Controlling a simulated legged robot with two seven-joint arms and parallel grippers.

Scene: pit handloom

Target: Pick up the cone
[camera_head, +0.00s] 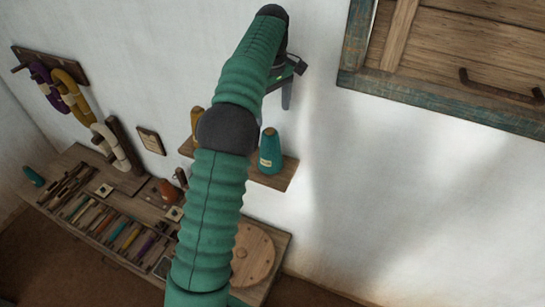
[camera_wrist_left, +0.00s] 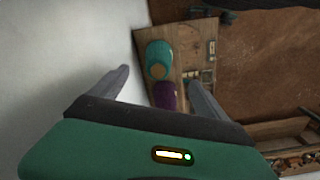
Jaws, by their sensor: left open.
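A teal cone (camera_head: 270,153) with a pale label and tan tip stands upright on a small wooden wall shelf (camera_head: 285,178). A yellow-brown cone (camera_head: 197,121) shows partly behind my arm at the shelf's left. In the left wrist view, the teal cone (camera_wrist_left: 159,58) is seen from above, with a purple cone (camera_wrist_left: 165,97) beside it. My left gripper (camera_head: 287,96) is open and empty, above the shelf. Its fingers (camera_wrist_left: 158,75) appear either side of the cones in the left wrist view, without visible contact. My right gripper is out of view.
My left arm hides the shelf's middle. A workbench (camera_head: 110,180) with tools and a round wooden disc (camera_head: 252,255) is below. Yarn hanks (camera_head: 72,98) hang at left. A wood-framed shutter (camera_head: 460,55) is at upper right. The wall right of the shelf is clear.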

